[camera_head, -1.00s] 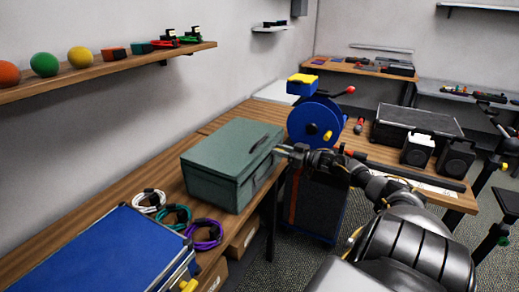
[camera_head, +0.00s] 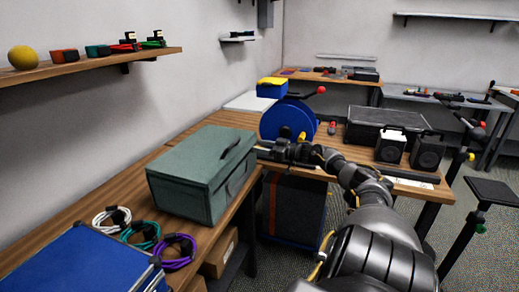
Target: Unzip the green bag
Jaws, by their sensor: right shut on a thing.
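My right gripper (camera_head: 264,149) is at the bag's right side, near the upper right corner. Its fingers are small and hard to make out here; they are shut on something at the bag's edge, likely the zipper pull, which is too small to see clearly. My left gripper is not in view.
White (camera_head: 113,217), teal (camera_head: 140,234) and purple (camera_head: 174,250) cable coils lie in front of the bag, beside a blue case (camera_head: 75,268). A blue reel (camera_head: 283,121) stands behind my right gripper.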

